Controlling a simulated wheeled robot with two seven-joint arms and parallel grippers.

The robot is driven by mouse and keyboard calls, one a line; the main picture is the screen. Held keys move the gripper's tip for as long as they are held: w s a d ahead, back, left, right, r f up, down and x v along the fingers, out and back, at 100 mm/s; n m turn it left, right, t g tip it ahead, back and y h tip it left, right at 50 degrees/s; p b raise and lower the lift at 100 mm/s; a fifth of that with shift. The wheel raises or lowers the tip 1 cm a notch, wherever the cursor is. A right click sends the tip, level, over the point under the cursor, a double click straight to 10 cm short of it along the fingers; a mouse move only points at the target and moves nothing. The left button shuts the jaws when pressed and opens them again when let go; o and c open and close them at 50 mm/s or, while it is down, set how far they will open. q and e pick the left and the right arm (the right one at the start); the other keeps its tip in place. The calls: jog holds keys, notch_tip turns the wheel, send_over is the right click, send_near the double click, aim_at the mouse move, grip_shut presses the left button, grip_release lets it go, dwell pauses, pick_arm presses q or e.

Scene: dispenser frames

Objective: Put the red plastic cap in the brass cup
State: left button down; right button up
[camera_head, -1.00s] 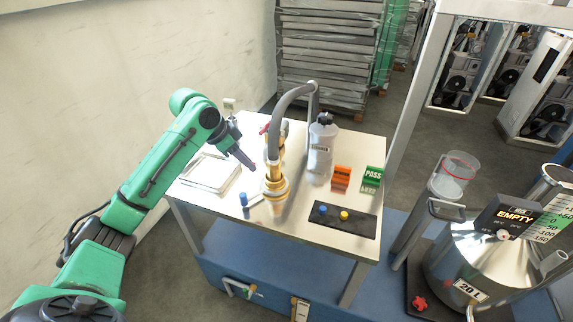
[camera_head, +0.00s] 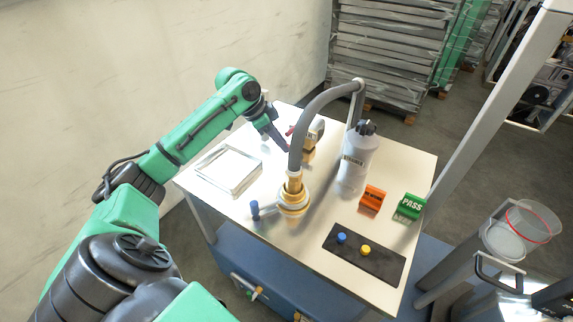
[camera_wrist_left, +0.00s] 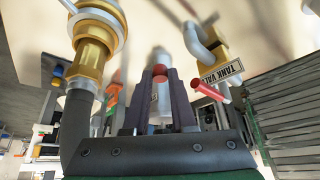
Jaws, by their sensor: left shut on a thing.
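My left gripper (camera_head: 284,146) hangs over the table, just left of the grey hose and near the tank valve. In the left wrist view its two dark fingers (camera_wrist_left: 159,90) are shut on a small red thing, the red plastic cap (camera_wrist_left: 159,70), at their tips. The cap does not show clearly in the head view. The brass cup (camera_head: 293,207) stands on the table below the hose's brass nozzle (camera_head: 294,184). A wide brass rim, apparently the cup (camera_wrist_left: 118,12), shows at the upper left of the wrist view, apart from the fingers. My right gripper is not in view.
The table (camera_head: 215,208) carries a white tray (camera_head: 230,170), a grey bottle (camera_head: 356,165), orange (camera_head: 372,198) and green PASS (camera_head: 410,206) blocks, and a black button panel (camera_head: 365,255). The brass tank valve (camera_wrist_left: 208,45) with its red handle (camera_wrist_left: 208,92) is close to my fingers.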

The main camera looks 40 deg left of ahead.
pick_arm(q)
send_over(283, 174)
notch_tip(283, 174, down, 7)
jog(key=shift+w+f+p, duration=0.1)
jog(key=shift+p, duration=0.25)
notch_tip(283, 174, down, 2)
jog(key=shift+f, duration=0.35)
jog(key=c, duration=0.8)
grip_release()
jog(key=shift+o, duration=0.3)
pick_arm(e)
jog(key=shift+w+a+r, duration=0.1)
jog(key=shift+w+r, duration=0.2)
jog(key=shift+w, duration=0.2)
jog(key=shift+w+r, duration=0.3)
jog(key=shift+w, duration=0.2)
